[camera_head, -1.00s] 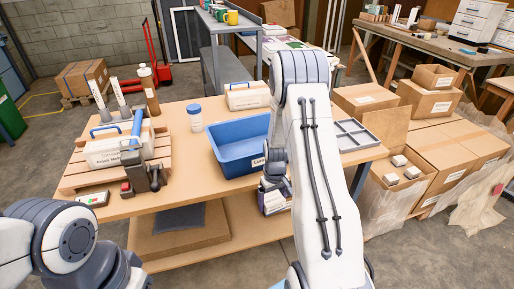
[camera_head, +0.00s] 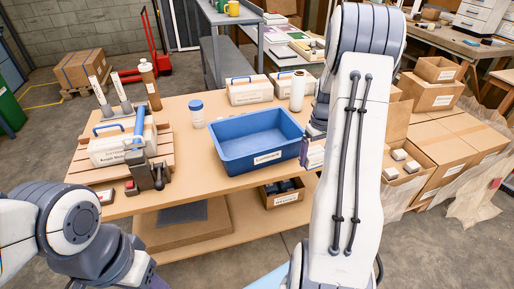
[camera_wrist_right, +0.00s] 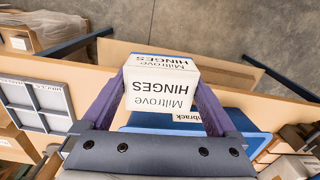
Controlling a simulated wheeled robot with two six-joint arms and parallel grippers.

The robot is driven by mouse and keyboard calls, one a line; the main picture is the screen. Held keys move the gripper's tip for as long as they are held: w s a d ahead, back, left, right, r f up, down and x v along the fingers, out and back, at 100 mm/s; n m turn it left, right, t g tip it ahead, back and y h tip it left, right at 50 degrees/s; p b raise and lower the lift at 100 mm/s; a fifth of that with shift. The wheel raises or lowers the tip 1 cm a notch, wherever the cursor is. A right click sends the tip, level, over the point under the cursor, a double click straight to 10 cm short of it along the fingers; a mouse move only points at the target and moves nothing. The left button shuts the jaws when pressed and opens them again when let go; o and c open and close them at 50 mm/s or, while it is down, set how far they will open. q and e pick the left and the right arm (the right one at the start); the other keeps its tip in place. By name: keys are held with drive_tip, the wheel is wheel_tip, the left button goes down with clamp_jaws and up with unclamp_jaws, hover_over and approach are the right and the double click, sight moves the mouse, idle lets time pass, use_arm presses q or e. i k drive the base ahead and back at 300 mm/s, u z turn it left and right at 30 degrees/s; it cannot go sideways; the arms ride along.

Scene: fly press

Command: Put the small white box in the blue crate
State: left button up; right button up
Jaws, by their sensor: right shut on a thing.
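The small white box (camera_wrist_right: 160,88), printed "Miltrove HINGES", is between the purple fingers of my right gripper (camera_wrist_right: 162,84). In the head view my right gripper (camera_head: 316,142) is just right of the blue crate, and the box (camera_head: 313,158) shows partly below it. The blue crate (camera_head: 265,158) stands on the wooden table; its inside looks empty. In the right wrist view part of the crate (camera_wrist_right: 255,140) shows behind and right of the box. My left arm shows at the lower left of the head view, but its fingers are out of the picture.
Two white cases (camera_head: 248,92) and a white cylinder (camera_head: 298,92) stand behind the crate. A blue-lidded jar (camera_head: 197,115) is to its left. A pallet (camera_head: 80,170) bears another case and tools. A small cardboard box (camera_head: 284,193) is below the tabletop. Bare tabletop lies left of the crate.

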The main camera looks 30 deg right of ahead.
sight(256, 141)
drive_tip(key=i, duration=0.95)
